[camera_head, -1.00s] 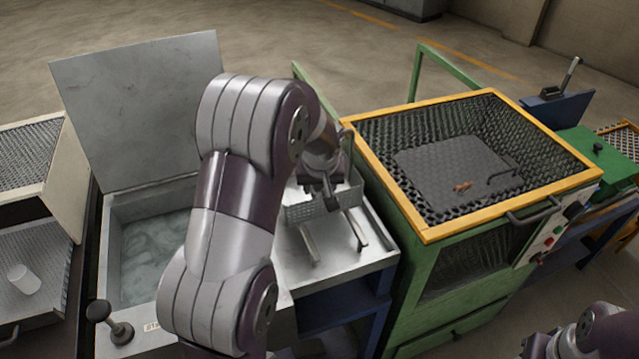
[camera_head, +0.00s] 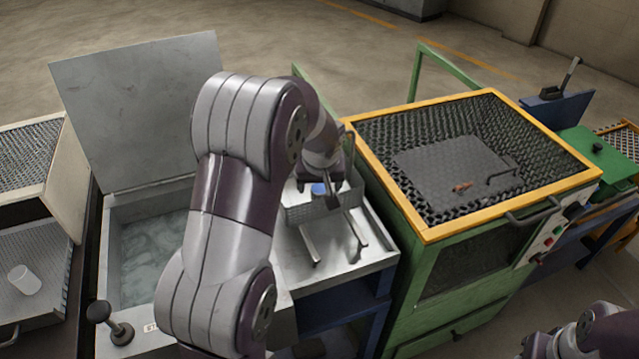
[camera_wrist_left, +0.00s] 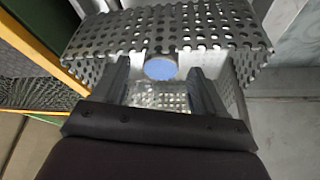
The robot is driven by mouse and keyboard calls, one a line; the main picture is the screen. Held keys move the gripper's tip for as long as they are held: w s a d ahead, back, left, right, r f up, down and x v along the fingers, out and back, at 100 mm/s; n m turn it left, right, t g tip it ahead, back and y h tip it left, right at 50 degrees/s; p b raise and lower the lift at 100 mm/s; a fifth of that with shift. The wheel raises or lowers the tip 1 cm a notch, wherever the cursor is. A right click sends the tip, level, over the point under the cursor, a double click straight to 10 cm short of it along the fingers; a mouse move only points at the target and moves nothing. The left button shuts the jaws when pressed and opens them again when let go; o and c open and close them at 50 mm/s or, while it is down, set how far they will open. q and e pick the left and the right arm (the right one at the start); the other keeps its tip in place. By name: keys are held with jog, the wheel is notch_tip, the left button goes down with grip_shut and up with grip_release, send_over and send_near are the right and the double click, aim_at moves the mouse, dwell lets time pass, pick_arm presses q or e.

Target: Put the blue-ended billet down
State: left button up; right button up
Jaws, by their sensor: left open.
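The blue-ended billet shows as a round blue end face (camera_head: 319,188) at the perforated metal basket (camera_head: 318,209), which stands on the steel bench between the tank and the green cabinet. In the left wrist view the blue end (camera_wrist_left: 161,68) is just under the basket's perforated rim (camera_wrist_left: 165,28); the rest of the billet is hidden. My left gripper (camera_head: 328,192) is open over the basket. In the left wrist view its two fingers (camera_wrist_left: 158,85) stand apart, one on either side of the blue end, with gaps visible. My right gripper is not visible.
A green cabinet (camera_head: 460,265) with a yellow-framed mesh top (camera_head: 385,180) stands close to the right. An open water tank (camera_head: 150,255) with a raised lid (camera_head: 140,110) is left. Two metal rails (camera_head: 355,228) extend from the basket over the bare bench top.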

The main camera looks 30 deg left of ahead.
pick_arm(q)
jog(key=v, duration=1)
jog(key=s+d+f+m+g+h, duration=0.1)
jog(key=s+d+f+m, duration=0.2)
jog(key=s+d+f, duration=0.2)
jog(key=s+d+f+m+g+h, duration=0.1)
jog(key=s+d+f+m, duration=0.2)
jog(key=s, duration=0.8)
notch_tip(320, 180, down, 3)
jog(key=shift+s+d+r+m, duration=0.15)
jog(key=shift+s+d+m, duration=0.15)
jog(key=shift+d, duration=0.65)
